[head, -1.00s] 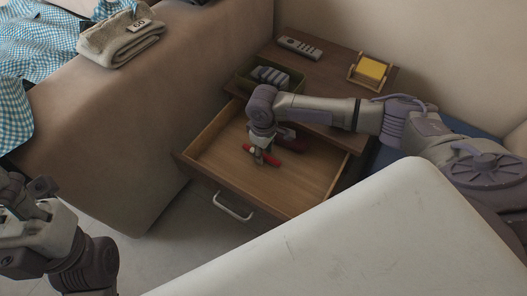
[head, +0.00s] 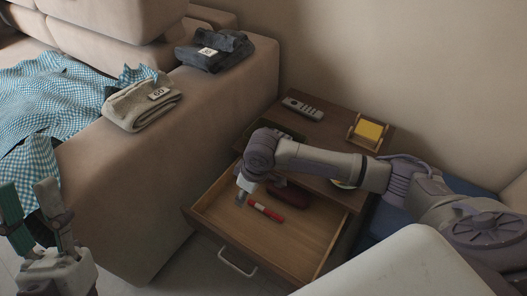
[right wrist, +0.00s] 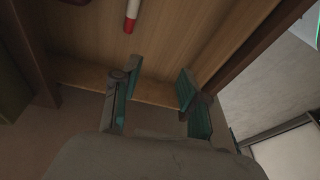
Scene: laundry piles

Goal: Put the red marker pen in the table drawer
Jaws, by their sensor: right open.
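The red marker pen (head: 265,210), with a white band, lies on the floor of the open wooden table drawer (head: 228,228). Its end also shows at the top of the right wrist view (right wrist: 131,14). My right gripper (head: 243,190) is over the drawer's left part, left of the pen and apart from it. In the right wrist view its fingers (right wrist: 156,92) are spread with nothing between them. My left gripper (head: 28,192) is at the lower left, its fingers apart and empty, away from the drawer.
A dark red case (head: 290,194) lies in the drawer behind the pen. On the tabletop are a remote (head: 303,108) and a yellow note block in a wooden holder (head: 369,131). My arm partly hides a dark tray (head: 285,131). The sofa arm (head: 150,185) stands close on the left.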

